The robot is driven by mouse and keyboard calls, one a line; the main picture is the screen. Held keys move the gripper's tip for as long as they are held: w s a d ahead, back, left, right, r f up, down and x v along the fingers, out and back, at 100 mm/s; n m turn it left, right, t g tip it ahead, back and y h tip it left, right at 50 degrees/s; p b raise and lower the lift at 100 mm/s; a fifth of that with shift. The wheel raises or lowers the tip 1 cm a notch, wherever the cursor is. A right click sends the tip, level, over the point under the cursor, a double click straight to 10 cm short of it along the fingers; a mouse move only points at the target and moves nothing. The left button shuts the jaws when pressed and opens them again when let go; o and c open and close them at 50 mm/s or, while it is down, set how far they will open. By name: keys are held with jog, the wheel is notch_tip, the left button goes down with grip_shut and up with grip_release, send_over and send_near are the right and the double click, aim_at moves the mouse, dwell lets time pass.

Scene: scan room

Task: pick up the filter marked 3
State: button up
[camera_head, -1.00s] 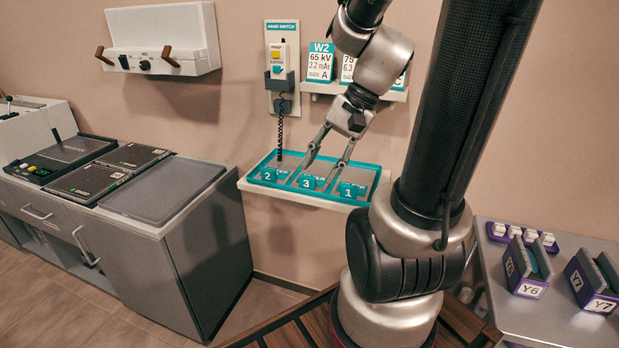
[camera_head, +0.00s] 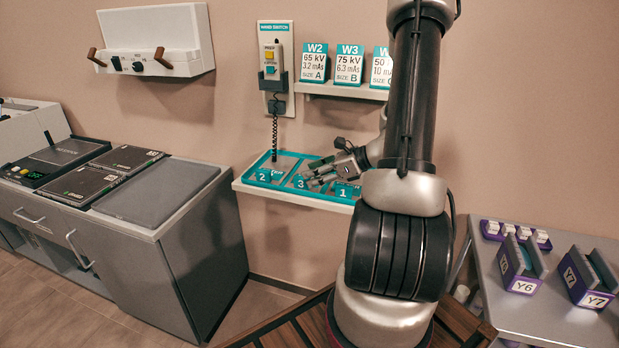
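The filter marked 3 lies in the middle compartment of a teal-rimmed tray on the wall shelf; its teal number tab (camera_head: 299,183) shows at the front. The tab of filter 2 (camera_head: 263,175) is to its left and that of filter 1 (camera_head: 343,191) to its right. My gripper (camera_head: 309,174) is low over the middle and right of the tray, fingers pointing left. The fingers look apart, with nothing seen between them. They hide part of the filter marked 3. I cannot tell whether they touch it.
A hand switch (camera_head: 270,62) hangs on the wall, its coiled cord reaching down toward the tray's left. Cards W2 (camera_head: 314,63) and W3 (camera_head: 349,64) stand on a ledge above. A grey cabinet (camera_head: 160,265) is at left. A side table with purple holders Y6 (camera_head: 522,286) and Y7 is at right.

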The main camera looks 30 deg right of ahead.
jog(key=x, duration=0.3)
jog(key=shift+s, duration=0.1)
grip_shut()
